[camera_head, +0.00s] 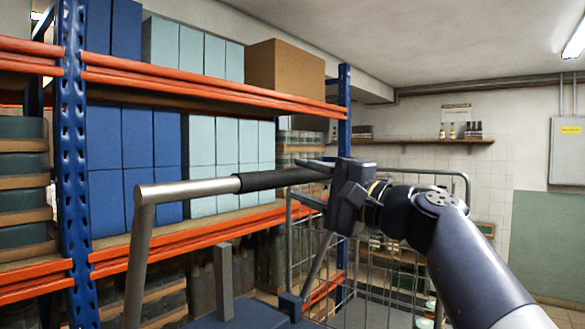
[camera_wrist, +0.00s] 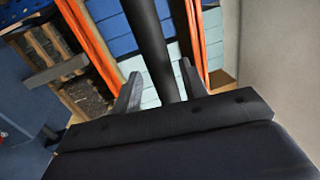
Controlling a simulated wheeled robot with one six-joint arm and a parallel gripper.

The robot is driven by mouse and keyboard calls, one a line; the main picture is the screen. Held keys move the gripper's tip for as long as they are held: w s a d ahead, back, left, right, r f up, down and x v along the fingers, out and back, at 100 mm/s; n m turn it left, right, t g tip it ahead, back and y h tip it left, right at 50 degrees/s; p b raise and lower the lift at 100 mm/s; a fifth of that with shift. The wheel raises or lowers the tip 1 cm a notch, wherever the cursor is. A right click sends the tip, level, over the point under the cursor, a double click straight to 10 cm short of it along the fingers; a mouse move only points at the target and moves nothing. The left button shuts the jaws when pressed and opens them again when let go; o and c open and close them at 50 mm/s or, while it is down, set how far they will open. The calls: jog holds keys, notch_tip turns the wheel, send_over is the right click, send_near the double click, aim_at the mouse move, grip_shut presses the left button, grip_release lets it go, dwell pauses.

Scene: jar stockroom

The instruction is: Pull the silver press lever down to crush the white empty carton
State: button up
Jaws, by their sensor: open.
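The silver press lever (camera_head: 192,188) rises at the lower left in the head view and bends right into a black grip (camera_head: 270,180). The grip also runs between the fingers in the wrist view (camera_wrist: 150,40). My gripper (camera_head: 309,183) is open around the right end of the grip, one finger on each side. In the wrist view my gripper (camera_wrist: 159,70) shows a gap beside the grip. The blue press body (camera_head: 238,318) with a grey upright post (camera_head: 223,283) is below, partly cut off. No white carton is visible in either view.
A shelf rack with blue posts (camera_head: 75,150) and orange beams (camera_head: 200,88) holds blue and pale boxes (camera_head: 190,50) behind the lever. A wire cage trolley (camera_head: 465,200) stands behind my arm. A wall shelf (camera_head: 420,142) and a grey cabinet (camera_head: 566,150) are farther back.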

aim_at(297, 179)
jog(key=shift+p+x, duration=0.45)
jog(key=shift+x, duration=1.2)
jog(key=shift+c, duration=0.5)
grip_shut()
